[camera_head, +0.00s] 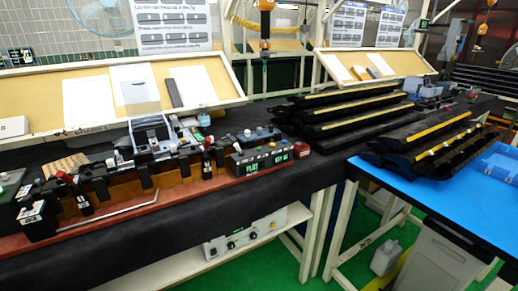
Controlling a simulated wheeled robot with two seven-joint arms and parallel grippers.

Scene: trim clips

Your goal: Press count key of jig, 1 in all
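The jig (108,208) is a long dark fixture on a reddish-brown base, lying on the black-covered bench at the left in the head view. Black clamps and levers with red tips stand along it. A dark control box (268,160) with green lit text and small coloured buttons on top sits at its right end. A small black box with a white label (37,220) stands at its left end. I cannot tell which button is the count key. Neither of my grippers is in view.
Stacked black trim parts with yellow strips (345,110) lie right of the jig; more (425,140) lie on the blue-topped table (440,208). A tilted board with papers (100,98) stands behind the jig. A thin metal rod (110,215) runs along the jig's front.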

